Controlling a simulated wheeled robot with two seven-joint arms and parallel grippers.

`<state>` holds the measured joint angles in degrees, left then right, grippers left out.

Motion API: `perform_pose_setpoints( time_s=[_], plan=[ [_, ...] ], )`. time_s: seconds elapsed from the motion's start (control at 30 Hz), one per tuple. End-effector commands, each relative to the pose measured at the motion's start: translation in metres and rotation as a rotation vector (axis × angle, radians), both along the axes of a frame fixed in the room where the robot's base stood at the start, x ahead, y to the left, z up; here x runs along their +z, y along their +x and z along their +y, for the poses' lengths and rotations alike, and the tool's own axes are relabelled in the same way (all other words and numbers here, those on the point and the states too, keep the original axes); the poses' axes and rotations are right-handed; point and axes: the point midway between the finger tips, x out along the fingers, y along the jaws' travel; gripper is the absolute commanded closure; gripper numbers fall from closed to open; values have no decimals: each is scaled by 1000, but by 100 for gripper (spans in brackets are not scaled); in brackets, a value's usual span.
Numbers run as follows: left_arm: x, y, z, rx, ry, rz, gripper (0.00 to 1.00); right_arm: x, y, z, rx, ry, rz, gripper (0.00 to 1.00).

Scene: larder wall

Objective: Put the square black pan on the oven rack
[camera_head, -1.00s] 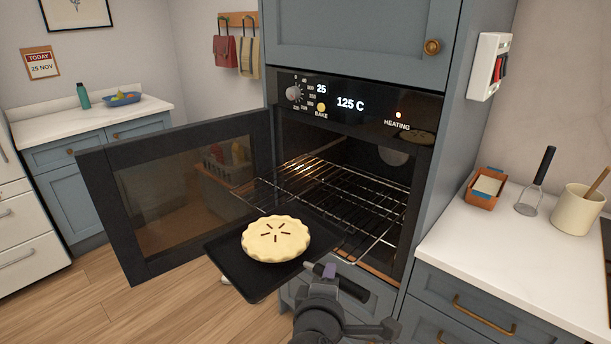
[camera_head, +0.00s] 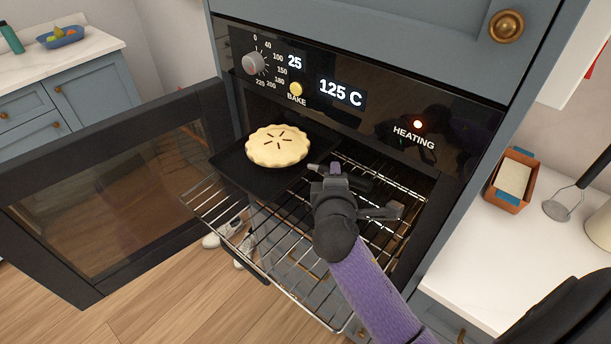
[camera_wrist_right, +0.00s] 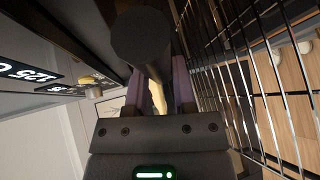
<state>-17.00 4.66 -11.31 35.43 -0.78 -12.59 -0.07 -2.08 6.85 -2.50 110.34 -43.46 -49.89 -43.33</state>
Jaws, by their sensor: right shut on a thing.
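The square black pan (camera_head: 235,168) carries a pale round pie (camera_head: 277,146) in the head view. It is at the oven's open mouth, over the left part of the pulled-out wire oven rack (camera_head: 290,270). Whether the pan touches the rack cannot be told. My right gripper (camera_head: 325,168) is shut on the pan's dark handle, at the pan's right side. In the right wrist view the handle (camera_wrist_right: 143,40) lies between the purple fingers, with the rack wires (camera_wrist_right: 255,90) close by on the right. My left gripper is not in view.
The oven door (camera_head: 110,190) stands open on the left. The control panel (camera_head: 350,95), with a knob (camera_head: 254,63) and a display reading 125 C, is just above the pan. A counter at right holds a small orange box (camera_head: 512,180).

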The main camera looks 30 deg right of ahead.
Motion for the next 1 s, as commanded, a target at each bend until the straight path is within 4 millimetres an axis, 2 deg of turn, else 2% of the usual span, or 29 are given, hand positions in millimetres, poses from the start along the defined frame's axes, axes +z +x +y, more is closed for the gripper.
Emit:
perform_pose_setpoints(
  time_s=[0.07,0.23,0.43,0.57,0.87,0.9,1.0],
  plan=[
    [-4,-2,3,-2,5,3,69,-8,0,0,0,1,-2,100],
    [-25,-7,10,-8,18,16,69,-51,0,0,0,2,1,100],
    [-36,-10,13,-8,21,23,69,-75,0,0,1,2,-2,100],
    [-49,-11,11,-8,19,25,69,-100,0,0,1,0,0,100],
    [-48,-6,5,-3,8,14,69,-101,0,0,1,2,-3,100],
    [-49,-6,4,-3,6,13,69,-102,0,0,1,1,2,64],
    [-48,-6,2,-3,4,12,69,-101,-1,0,1,1,1,43]
  ],
)
